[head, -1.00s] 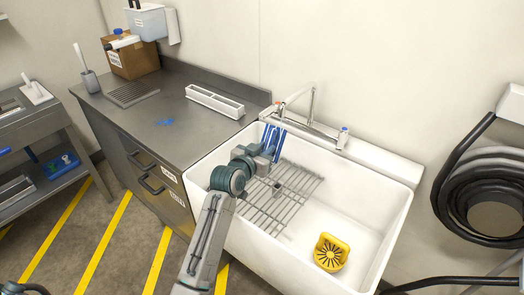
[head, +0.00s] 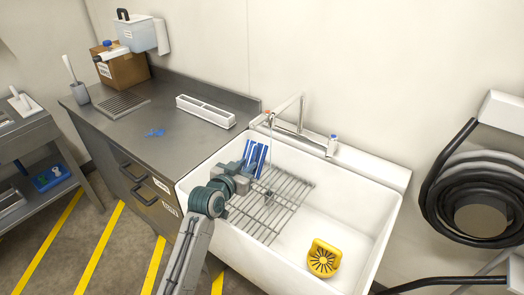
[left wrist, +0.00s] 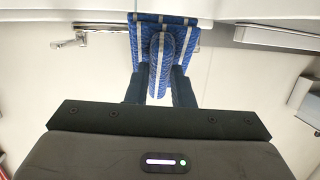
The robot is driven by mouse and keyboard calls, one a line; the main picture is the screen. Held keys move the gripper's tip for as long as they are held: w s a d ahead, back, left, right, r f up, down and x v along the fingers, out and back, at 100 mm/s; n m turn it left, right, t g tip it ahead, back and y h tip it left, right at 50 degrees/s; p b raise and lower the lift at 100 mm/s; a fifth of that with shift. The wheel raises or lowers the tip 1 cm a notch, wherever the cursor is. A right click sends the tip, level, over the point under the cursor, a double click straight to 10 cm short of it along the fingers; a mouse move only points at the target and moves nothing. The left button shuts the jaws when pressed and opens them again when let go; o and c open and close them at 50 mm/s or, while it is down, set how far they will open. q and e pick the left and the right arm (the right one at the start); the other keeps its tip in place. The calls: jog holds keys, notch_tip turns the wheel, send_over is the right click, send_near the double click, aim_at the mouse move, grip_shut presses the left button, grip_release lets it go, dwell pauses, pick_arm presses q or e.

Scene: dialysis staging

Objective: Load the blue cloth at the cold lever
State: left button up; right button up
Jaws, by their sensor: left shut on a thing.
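The blue cloth (head: 256,156), striped with white, hangs in my left gripper (head: 240,172) over the back left part of the white sink. In the left wrist view the cloth (left wrist: 165,32) is folded between the dark fingers of my left gripper (left wrist: 160,85), which are shut on it. The cold lever (head: 333,143), with a blue mark, stands on the sink's back ledge to the right of the spout, apart from the cloth. My right gripper is not in view.
The sink (head: 352,215) holds a wire rack (head: 285,195) and a yellow slotted piece (head: 323,258). A tap spout (head: 300,108) rises at the back, with a red-marked lever (head: 270,118) to its left. A white divided tray (head: 205,111) lies on the steel counter (head: 190,140).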

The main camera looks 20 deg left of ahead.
pick_arm(q)
jog(key=shift+s+a+p, duration=0.3)
jog(key=shift+s+a, duration=0.1)
jog(key=shift+s, duration=0.45)
jog(key=shift+s+a+p, duration=0.3)
jog(key=shift+s+a, duration=0.1)
jog(key=shift+s, duration=0.45)
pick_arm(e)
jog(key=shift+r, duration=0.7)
pick_arm(q)
jog(key=s+a+r+p, duration=0.2)
jog(key=s+r+p, duration=0.2)
jog(key=p, duration=0.1)
jog(key=shift+s, duration=0.25)
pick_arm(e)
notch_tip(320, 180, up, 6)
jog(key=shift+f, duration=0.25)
pick_arm(q)
jog(key=shift+a, duration=0.1)
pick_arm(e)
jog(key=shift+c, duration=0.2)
